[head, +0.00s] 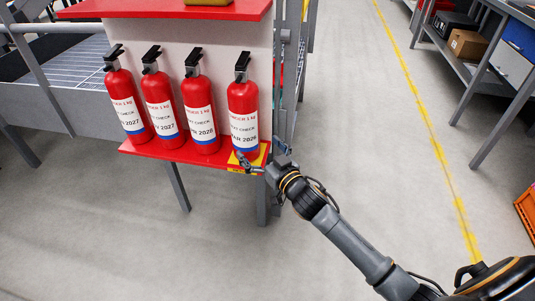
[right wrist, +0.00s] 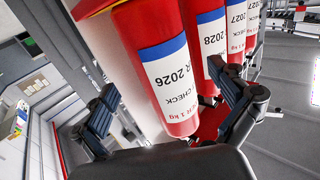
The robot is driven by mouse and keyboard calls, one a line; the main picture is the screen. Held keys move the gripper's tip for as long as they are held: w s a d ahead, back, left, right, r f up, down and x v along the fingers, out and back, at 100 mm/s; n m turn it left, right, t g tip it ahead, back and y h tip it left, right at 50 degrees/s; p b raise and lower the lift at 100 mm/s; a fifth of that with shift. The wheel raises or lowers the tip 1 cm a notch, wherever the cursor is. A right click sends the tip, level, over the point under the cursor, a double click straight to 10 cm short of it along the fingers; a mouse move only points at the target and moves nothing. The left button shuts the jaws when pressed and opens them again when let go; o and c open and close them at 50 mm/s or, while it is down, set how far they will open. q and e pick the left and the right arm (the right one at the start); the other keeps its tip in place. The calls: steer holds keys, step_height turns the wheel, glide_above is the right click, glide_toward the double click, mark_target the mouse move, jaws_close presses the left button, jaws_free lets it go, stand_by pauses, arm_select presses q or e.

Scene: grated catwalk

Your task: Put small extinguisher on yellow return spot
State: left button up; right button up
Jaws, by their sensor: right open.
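Several red extinguishers stand upright in a row on a red shelf (head: 165,152) in the head view. The rightmost extinguisher (head: 243,110), labelled 2026, stands on the yellow spot (head: 264,150) at the shelf's right end. My right gripper (head: 261,158) is at its base, low on the right front side. In the right wrist view the gripper (right wrist: 163,84) is open, its fingers on either side of the 2026 extinguisher (right wrist: 150,40), which appears upside down. I cannot tell whether either finger touches it. My left gripper is not in view.
The neighbouring extinguisher (head: 201,110) stands close on the left, with others (head: 163,108) beyond it. A red top board (head: 175,9) overhangs the row. A metal rack (head: 288,75) stands right behind. The grey floor (head: 360,120) to the right is clear up to a workbench (head: 490,75).

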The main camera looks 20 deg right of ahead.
steer(key=s+f+g+h, duration=0.1)
steer(key=s+f+g, duration=0.3)
steer(key=s, duration=0.7)
steer(key=s+f+g+h, duration=0.1)
steer(key=s+f+g, duration=0.3)
steer(key=s, duration=0.8)
steer(key=s+f+g+h, duration=0.1)
steer(key=s+f+g, duration=0.3)
steer(key=s, duration=0.8)
steer(key=shift+s+a+f+g, duration=0.3)
steer(key=shift+f+g, duration=0.1)
steer(key=shift+g, duration=0.6)
